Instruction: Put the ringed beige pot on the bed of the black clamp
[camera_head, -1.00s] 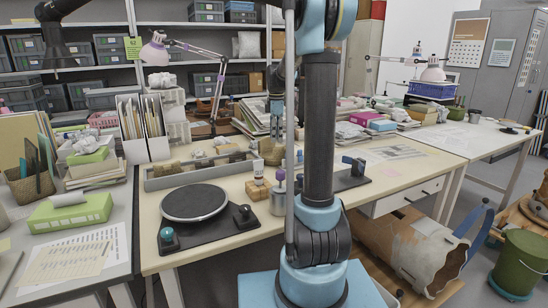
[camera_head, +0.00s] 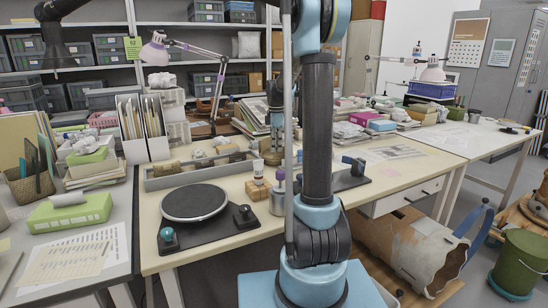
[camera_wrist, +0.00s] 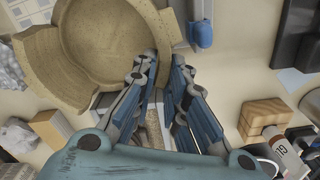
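The beige pot (camera_wrist: 105,45) fills the upper left of the wrist view, seen from above into its hollow, with a broad rim and a broken-looking left edge. In the head view the pot (camera_head: 272,158) is partly hidden by my gripper and arm. My gripper (camera_wrist: 162,58) is open, with a gap between its fingers. Its fingertips are at the pot's near right rim; I cannot tell whether they touch it. The black clamp (camera_head: 350,181), with a blue handle, stands on the table right of my arm column, partly hidden by it.
A turntable (camera_head: 194,203) sits on the front left of the table. A wooden block (camera_wrist: 262,115) and a labelled bottle (camera_wrist: 285,148) stand near my gripper. A grey tray (camera_head: 165,181) lies behind the turntable. Paper stacks crowd the back; table right of the clamp is fairly clear.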

